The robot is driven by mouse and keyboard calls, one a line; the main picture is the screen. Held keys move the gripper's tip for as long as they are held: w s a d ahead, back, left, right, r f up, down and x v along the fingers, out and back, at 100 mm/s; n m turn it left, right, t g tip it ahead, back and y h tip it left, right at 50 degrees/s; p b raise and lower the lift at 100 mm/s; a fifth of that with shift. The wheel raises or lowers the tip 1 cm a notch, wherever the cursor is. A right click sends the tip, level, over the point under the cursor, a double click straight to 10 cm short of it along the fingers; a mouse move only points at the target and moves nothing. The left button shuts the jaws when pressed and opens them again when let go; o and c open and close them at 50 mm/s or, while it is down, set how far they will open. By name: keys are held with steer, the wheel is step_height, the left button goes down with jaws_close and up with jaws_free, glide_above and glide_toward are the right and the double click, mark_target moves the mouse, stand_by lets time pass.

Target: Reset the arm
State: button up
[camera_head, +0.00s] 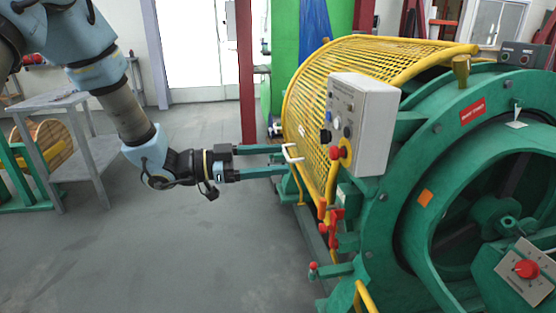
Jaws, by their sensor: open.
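My arm reaches in from the upper left, its wrist bent toward the yellow mesh guard (345,75) of the green strander. My gripper (286,160) is open, its two long fingers pointing right and spread apart. Their tips are beside the guard's near left edge. A small white handle (292,153) on that edge is close to the fingertips. I cannot tell from this view whether the fingers touch it. Nothing is clearly held between the fingers.
A grey control box (362,120) with knobs and a red button stands right of my gripper. Red-handled valves (328,222) sit below it. A grey table (62,145) and wooden reel (45,145) are at left. The floor (190,255) below my arm is clear.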

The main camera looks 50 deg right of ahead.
stand_by(0.4)
steer(key=w+a+n+t, duration=0.2)
steer(key=w+n+t, duration=0.2)
steer(key=w+t, duration=0.4)
steer(key=w+a+f+n+t+y+p, duration=0.1)
steer(key=w+a+n+t+y, duration=0.3)
steer(key=w+a, duration=0.45)
steer(key=w+a+f+n+t+y, duration=0.2)
steer(key=w+a+n+t, duration=0.3)
steer(key=w+a, duration=0.4)
steer(key=a+n+y+p, duration=0.1)
steer(key=a+n+y, duration=0.55)
steer(key=a, duration=1.05)
steer(key=s+a+n+g+y, duration=0.2)
steer(key=s+a+n+g, duration=0.2)
steer(key=s+a+n, duration=0.3)
steer(key=s+a, duration=0.3)
steer(key=s, duration=0.1)
steer(key=shift+s+f+g+p, duration=0.3)
steer(key=shift+s+g, duration=0.1)
steer(key=shift+a, duration=0.1)
